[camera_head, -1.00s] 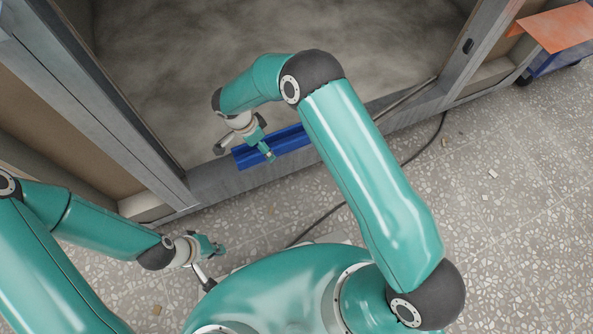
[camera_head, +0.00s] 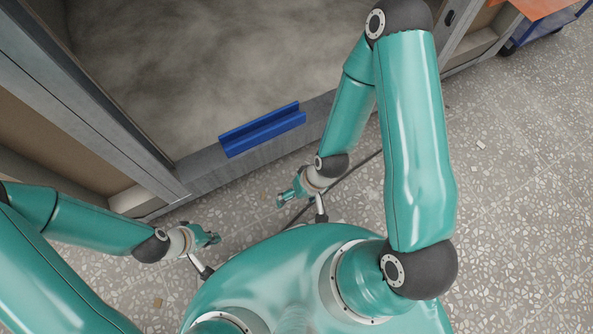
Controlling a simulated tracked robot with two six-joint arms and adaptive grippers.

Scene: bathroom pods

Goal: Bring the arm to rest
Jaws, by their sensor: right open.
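My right gripper (camera_head: 285,197) hangs low in front of the pod's sill, over the speckled floor and above the front of my body. Its fingers point left and look apart, with nothing between them. My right arm (camera_head: 412,140) is folded, with its elbow high at the top and its forearm coming back down. My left gripper (camera_head: 212,238) is at the left, pointing right toward the right one, with clear floor between the two. It is too small in the picture to tell whether its fingers are open.
A blue channel-shaped piece (camera_head: 262,130) sits on the grey pod sill (camera_head: 225,165), apart from the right gripper. The pod's grey frame (camera_head: 95,95) stands at the left. A dark cable (camera_head: 352,170) lies on the floor. A blue cart (camera_head: 540,30) with an orange sheet stands at the top right.

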